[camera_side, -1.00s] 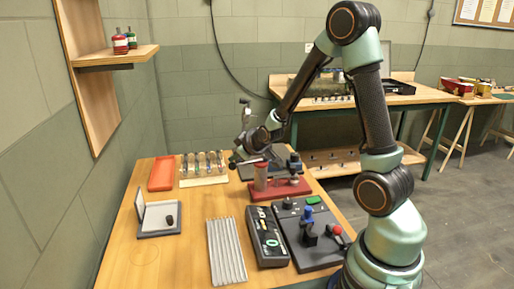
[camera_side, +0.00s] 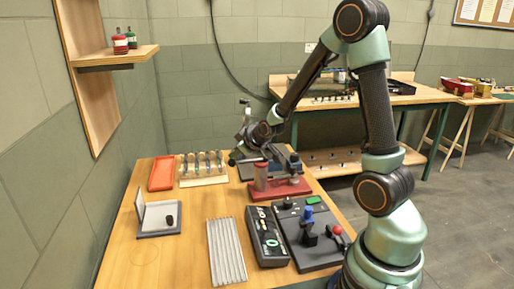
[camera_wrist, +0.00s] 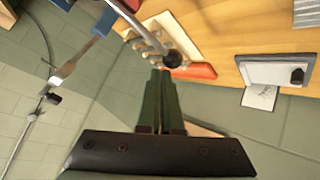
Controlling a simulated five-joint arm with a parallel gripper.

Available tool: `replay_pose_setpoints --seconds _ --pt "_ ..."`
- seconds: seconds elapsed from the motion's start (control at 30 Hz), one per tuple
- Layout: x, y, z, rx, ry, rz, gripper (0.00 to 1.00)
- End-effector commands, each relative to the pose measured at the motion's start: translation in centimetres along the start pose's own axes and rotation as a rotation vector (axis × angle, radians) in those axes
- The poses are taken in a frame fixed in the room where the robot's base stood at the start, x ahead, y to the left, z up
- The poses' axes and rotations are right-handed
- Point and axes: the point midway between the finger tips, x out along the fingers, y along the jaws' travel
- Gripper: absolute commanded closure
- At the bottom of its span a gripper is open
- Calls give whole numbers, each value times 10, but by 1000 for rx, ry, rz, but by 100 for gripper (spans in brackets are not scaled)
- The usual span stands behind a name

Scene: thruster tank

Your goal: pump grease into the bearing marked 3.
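My gripper (camera_side: 246,150) is over the far part of the bench, by the red-based device (camera_side: 282,188) with an upright cylinder (camera_side: 261,178). In the wrist view, the gripper's green fingers (camera_wrist: 161,75) lie close together and look shut, with nothing visible between them. A lever with a dark ball knob (camera_wrist: 172,58) ends just beyond the fingertips; contact cannot be told. The knob also shows in the side view (camera_side: 232,161). A pale block (camera_side: 203,180) bears a row of several metal pieces, possibly the bearings. Their markings are too small to read. My wrist hides part of the device.
An orange tray (camera_side: 162,174) stands left of the pale block. An open grey box (camera_side: 159,231) holds a dark piece. A ribbed grey plate (camera_side: 226,252), a dark handset (camera_side: 266,238) and a control panel (camera_side: 316,252) lie in front. The bench's left front is clear.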

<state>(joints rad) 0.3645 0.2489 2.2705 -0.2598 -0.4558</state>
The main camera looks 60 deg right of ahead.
Motion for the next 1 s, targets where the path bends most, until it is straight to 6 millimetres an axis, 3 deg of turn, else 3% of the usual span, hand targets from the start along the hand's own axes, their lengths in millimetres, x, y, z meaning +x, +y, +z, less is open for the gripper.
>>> replay_pose_setpoints --seconds 0.7,1.0 --pt "-27 21 -18 1 -8 15 100" --pt "-29 22 -19 0 -9 15 100"
